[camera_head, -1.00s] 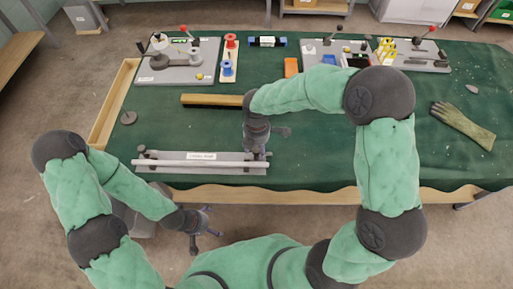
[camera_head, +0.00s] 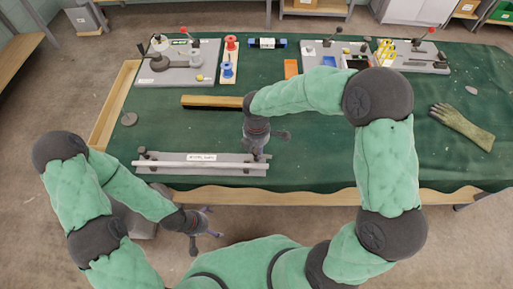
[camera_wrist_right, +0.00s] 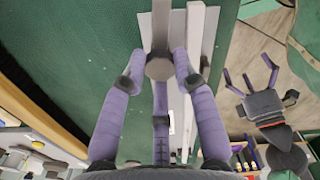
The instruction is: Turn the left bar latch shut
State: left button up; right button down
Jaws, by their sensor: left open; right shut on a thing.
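The grey bar plate (camera_head: 220,157) lies near the table's front edge. A pale bar (camera_head: 200,164) runs along its front side. A dark latch (camera_head: 143,154) stands at its left end. My right gripper (camera_head: 260,152) points down at the plate's right end. The right-end latch is mostly hidden in the head view. My left gripper (camera_head: 207,222) is open and empty before the table edge.
A wooden-backed brush-like strip (camera_head: 210,101) lies behind the plate. Fixtures (camera_head: 180,70) and spools (camera_head: 229,68) stand at the back. A glove (camera_head: 462,125) lies on the right.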

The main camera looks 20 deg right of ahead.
jog(key=m, duration=0.8)
jog(key=shift+f, duration=0.1)
jog(key=m, duration=0.4)
jog(key=shift+m+b, duration=0.35)
jog(key=shift+m, duration=1.75)
jog(key=c, duration=1)
grip_release()
jog(key=shift+o, duration=0.2)
